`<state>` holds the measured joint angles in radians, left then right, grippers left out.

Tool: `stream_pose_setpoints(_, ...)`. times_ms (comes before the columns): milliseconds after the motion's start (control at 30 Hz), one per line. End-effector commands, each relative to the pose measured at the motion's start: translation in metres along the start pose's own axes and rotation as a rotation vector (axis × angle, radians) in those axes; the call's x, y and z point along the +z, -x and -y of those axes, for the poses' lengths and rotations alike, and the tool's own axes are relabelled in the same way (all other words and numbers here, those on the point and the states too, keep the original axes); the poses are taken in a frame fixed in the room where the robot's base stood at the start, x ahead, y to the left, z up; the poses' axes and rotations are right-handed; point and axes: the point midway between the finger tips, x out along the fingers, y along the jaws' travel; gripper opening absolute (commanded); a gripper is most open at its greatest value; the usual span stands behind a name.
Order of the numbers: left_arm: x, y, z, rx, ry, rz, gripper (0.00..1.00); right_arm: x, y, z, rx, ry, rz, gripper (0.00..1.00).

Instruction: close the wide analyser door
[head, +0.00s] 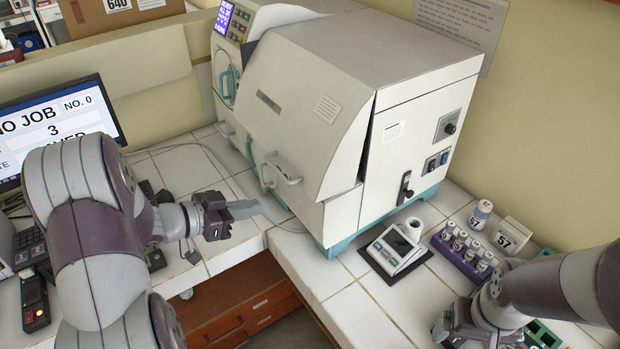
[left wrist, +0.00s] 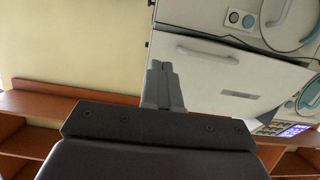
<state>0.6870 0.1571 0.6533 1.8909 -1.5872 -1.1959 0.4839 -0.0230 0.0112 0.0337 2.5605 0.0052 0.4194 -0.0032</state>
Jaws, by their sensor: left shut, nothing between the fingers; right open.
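The analyser (head: 420,120) is a large off-white machine on the tiled bench. Its wide, sloped front door (head: 300,110) is nearly against the body, with a narrow dark gap along its right edge. A bar handle (head: 285,172) sits low on the door. My left gripper (head: 246,209) is shut and empty, in front of and below the handle, apart from it. In the left wrist view its closed fingers (left wrist: 162,86) overlap the pale machine front (left wrist: 225,70); contact cannot be told there. My right gripper (head: 452,325) is open at the lower right, away from the door, partly cut off.
A small printer-like device (head: 395,245) stands before the analyser's right side. A purple rack (head: 462,255) of vials and a numbered box (head: 510,236) are near my right arm. A monitor (head: 55,125) stands left. A cable (head: 215,160) lies on the bench. Wooden drawers (head: 240,310) are below.

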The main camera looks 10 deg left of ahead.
Motion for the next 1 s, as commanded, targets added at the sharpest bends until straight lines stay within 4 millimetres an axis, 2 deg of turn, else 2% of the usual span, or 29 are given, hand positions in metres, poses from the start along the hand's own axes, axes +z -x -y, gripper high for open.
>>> stream_pose_setpoints(167,-0.001,-0.018,0.000,0.002,-0.014,0.005,0.00,-0.001,0.006,0.000,0.000,0.000,-0.001,0.87)
stream_pose_setpoints(500,-0.002,-0.091,0.001,0.002,-0.012,0.004,0.00,-0.004,0.026,0.000,0.000,0.000,-0.001,0.87)
stream_pose_setpoints(700,-0.002,-0.124,0.001,-0.001,-0.012,0.004,0.00,-0.005,0.038,0.000,0.000,0.000,-0.002,0.87)
stream_pose_setpoints(833,-0.001,-0.136,0.002,-0.002,-0.012,0.003,0.00,-0.005,0.041,0.000,0.000,0.000,-0.001,0.87)
stream_pose_setpoints(1000,0.000,-0.140,0.002,-0.004,-0.014,0.002,0.00,-0.005,0.042,0.000,0.000,0.000,-0.001,0.87)
